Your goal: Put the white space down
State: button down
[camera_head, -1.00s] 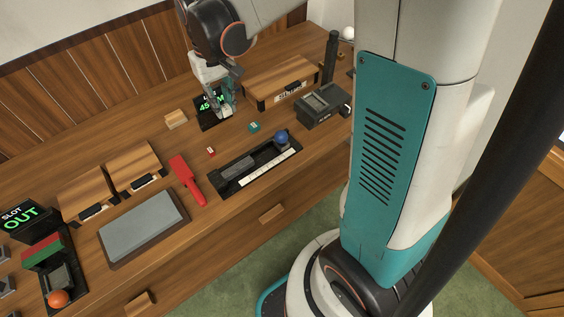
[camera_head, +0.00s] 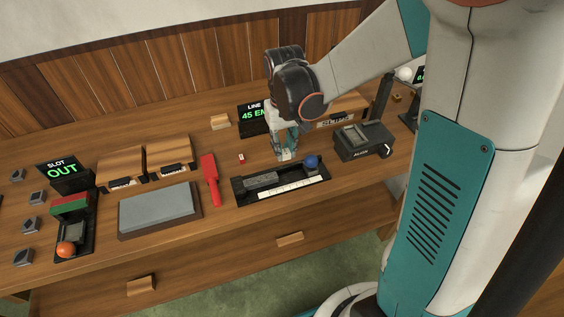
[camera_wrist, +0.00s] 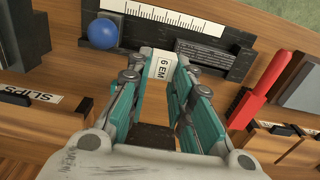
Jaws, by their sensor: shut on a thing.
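The white space (camera_wrist: 161,66) is a small white block marked "6 EM". My gripper (camera_wrist: 158,76) is shut on it, with teal fingers on either side. In the head view my gripper (camera_head: 285,150) is just behind the black composing tray (camera_head: 241,199), with the white block (camera_head: 286,156) at its tips. In the wrist view the block is close to the tray's near edge; I cannot tell whether it touches the table. The tray holds a grey row of type (camera_head: 262,181), a white ruler (camera_head: 290,188) and a blue ball (camera_head: 311,162).
A red-handled tool (camera_head: 210,180) and a grey stone slab (camera_head: 158,208) lie left of the tray. A small red-and-white block (camera_head: 241,157) lies behind it. A black device (camera_head: 363,140) stands at right. The "LINE 45 EM" display (camera_head: 253,117) stands behind my gripper.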

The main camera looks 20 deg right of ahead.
notch_tip(320, 180, down, 7)
jog(key=shift+b, duration=0.95)
jog(key=shift+r, duration=0.1)
jog(key=shift+f+b, duration=0.35)
jog(key=shift+f, duration=0.1)
jog(key=shift+f, duration=0.2)
jog(key=c, duration=1.4)
grip_release()
jog(key=shift+r, duration=0.2)
